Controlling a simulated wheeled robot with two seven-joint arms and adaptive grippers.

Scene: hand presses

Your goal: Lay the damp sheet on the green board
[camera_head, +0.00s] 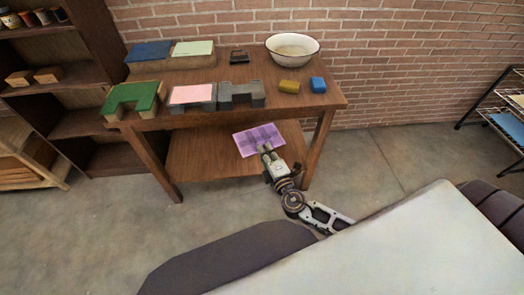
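A purple sheet (257,138) is at my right gripper (267,149), in front of the table's lower shelf and below the tabletop. The gripper appears shut on the sheet's near edge; the fingertips are small in view. The sheet is flat and slightly tilted, with darker patches across it. The green board (147,97) lies at the left front of the tabletop, well up and left of the gripper. It has a notch in its near side, and nothing lies on it. My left gripper is out of view.
The wooden table (205,122) also holds a grey board with a pink sheet (191,94), a dark grey notched board (241,94), yellow (289,87) and blue (318,84) blocks, and a white basin (292,48). Shelves (60,75) stand left; a rack (503,107) stands right.

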